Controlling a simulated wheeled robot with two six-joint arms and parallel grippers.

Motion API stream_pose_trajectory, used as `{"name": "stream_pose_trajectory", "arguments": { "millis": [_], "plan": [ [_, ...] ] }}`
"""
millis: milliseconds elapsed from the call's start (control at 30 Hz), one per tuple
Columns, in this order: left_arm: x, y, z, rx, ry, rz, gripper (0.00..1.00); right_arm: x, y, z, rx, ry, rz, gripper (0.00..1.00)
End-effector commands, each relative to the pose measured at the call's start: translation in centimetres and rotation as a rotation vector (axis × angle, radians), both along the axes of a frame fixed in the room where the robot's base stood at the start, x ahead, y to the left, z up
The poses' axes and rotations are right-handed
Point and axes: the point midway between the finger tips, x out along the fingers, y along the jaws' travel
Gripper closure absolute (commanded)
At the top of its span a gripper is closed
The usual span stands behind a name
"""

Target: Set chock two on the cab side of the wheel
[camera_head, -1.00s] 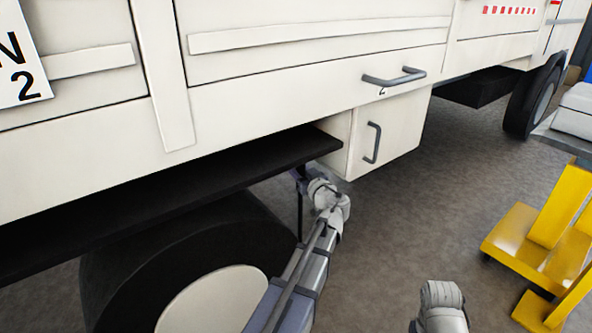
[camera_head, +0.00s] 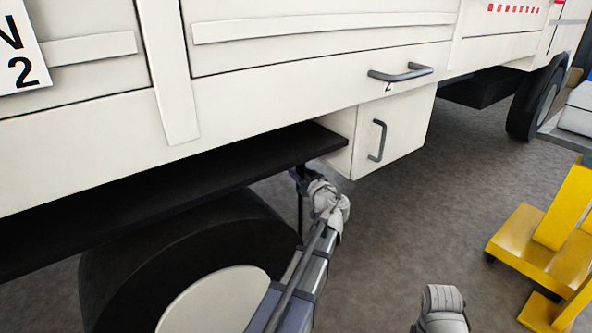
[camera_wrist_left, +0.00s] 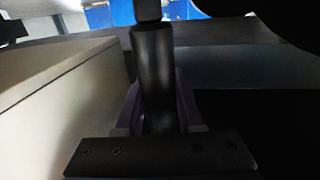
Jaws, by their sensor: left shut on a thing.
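The near wheel (camera_head: 125,270) shows at the lower left in the head view, a black tyre with a pale hub under the dark ledge. My left gripper (camera_head: 303,178) is just right of the tyre, beneath the ledge and beside the white box. It is shut on a dark cylindrical thing (camera_wrist_left: 153,75), upright in the left wrist view; a dark plate (camera_wrist_left: 160,156) crosses below it. I cannot tell whether this belongs to chock two, and no chock is clearly recognisable. My right arm shows only partly at the bottom; its gripper is out of view.
The white box (camera_head: 390,130) with a grey handle hangs close right of my left gripper. The dark ledge (camera_head: 150,190) lies above the tyre. A yellow stand (camera_head: 535,240) is at the right. Floor between box and stand is clear. Another wheel (camera_head: 530,100) stands farther back.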

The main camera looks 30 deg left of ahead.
Motion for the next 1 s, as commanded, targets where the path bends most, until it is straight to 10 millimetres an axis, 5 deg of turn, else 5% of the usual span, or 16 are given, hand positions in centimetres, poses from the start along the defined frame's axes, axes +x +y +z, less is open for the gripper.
{"name": "stream_pose_trajectory", "arguments": {
  "millis": [700, 733, 1000],
  "plan": [
    [0.00, 0.00, -0.56, 0.006, 0.002, 0.000, 1.00, 0.00, -0.01, -0.64, 0.000, 0.000, 0.000, 0.50],
    [0.00, 0.00, -0.53, 0.007, 0.003, 0.000, 0.62, 0.00, 0.00, -0.61, 0.000, 0.000, 0.000, 0.50],
    [0.00, 0.00, -0.53, 0.003, 0.001, 0.000, 0.32, 0.00, 0.00, -0.57, 0.000, 0.000, 0.000, 0.50]
  ]
}}
